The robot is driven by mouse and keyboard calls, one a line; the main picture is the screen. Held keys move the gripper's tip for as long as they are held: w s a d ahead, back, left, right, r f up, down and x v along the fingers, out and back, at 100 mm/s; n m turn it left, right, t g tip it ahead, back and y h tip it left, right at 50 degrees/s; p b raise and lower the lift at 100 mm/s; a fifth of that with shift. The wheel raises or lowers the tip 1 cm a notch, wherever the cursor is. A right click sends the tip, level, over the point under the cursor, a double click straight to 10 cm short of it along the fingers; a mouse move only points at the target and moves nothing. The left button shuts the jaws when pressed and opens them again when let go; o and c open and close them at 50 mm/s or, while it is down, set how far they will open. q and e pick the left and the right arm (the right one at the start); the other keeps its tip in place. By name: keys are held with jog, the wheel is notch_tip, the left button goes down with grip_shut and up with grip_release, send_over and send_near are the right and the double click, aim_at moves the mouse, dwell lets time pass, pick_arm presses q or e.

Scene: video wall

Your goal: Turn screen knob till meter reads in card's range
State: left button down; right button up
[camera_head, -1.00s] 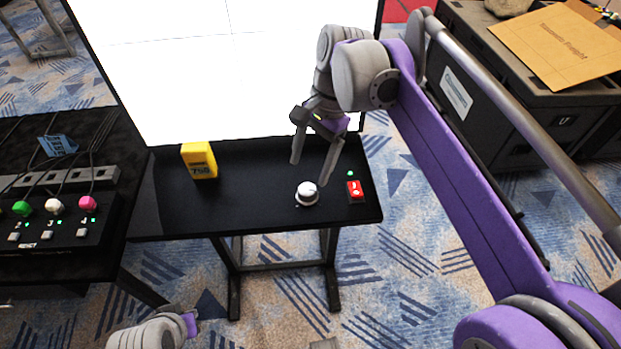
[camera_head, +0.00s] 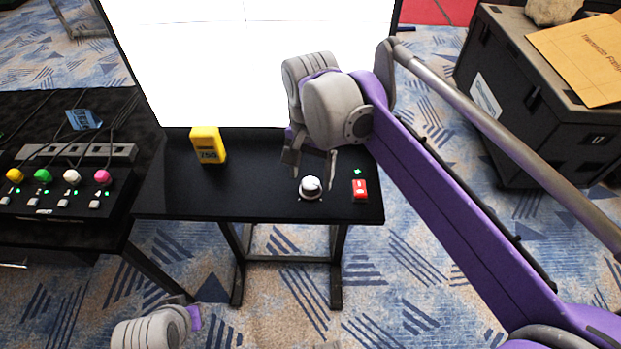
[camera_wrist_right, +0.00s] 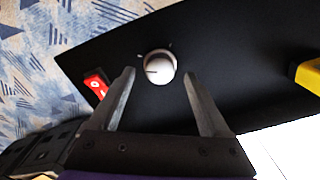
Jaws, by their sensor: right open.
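The screen knob (camera_head: 311,188) is a white round knob at the front of the black table under the screen. In the right wrist view the white knob (camera_wrist_right: 160,67) shows from above, with small marks around it. My right gripper (camera_head: 311,178) is open, with its two fingers pointing down just above and behind the knob. In the wrist view the knob appears between the fingertips of the right gripper (camera_wrist_right: 160,73), and I see no grip on it. A yellow block with dark printing (camera_head: 208,145) stands behind on the left; its text is too small to read surely. The large screen (camera_head: 250,60) is blank white. I cannot make out a meter scale.
A red switch (camera_head: 360,189) with a green light sits right of the knob. A control box with several coloured buttons (camera_head: 60,192) is on the left table. A dark case (camera_head: 540,110) with a brown envelope (camera_head: 585,60) stands at the right. Part of my left arm shows bottom left.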

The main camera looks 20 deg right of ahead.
jog(key=shift+f, duration=1)
jog(key=shift+c, duration=0.2)
grip_shut()
